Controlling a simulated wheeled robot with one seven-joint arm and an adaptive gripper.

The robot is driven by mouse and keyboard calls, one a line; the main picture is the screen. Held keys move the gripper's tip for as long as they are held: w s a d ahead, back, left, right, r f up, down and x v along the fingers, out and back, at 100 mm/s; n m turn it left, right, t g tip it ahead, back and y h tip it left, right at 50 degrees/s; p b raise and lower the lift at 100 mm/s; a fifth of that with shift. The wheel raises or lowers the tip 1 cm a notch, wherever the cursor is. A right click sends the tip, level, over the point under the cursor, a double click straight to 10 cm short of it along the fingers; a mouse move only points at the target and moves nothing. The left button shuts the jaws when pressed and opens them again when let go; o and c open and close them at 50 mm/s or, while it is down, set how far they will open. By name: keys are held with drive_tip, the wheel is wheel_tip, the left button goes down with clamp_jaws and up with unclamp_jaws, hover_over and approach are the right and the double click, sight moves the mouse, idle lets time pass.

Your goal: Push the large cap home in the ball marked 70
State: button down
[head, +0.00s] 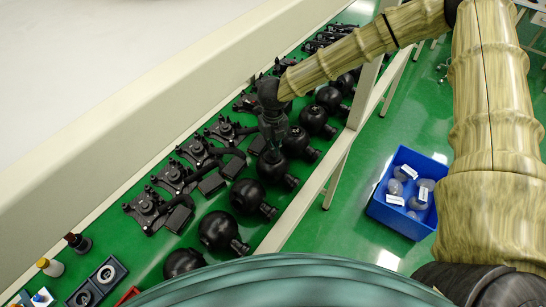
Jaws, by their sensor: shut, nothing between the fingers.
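A row of black balls runs along the green bench, among them one near the front (217,230), one in the middle (247,195) and one by my gripper (278,170). No number can be read on any of them, so I cannot tell which is marked 70. The large cap cannot be made out. My gripper (273,146) is dark and points down, shut and empty, just above or touching the ball by it; the gap is too small to judge. It partly hides that ball's top.
Black gimbal mounts (173,177) line the green bench (130,248) left of the balls. Small bottles (77,242) and trays (107,273) stand at the lower left. A blue crate (386,211) with labelled grey pieces is on the floor at right. A pale wall borders the bench.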

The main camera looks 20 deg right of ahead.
drive_tip(key=shift+r+p, duration=2.1)
drive_tip(key=shift+r, duration=1.1)
drive_tip(key=shift+s+f, duration=0.1)
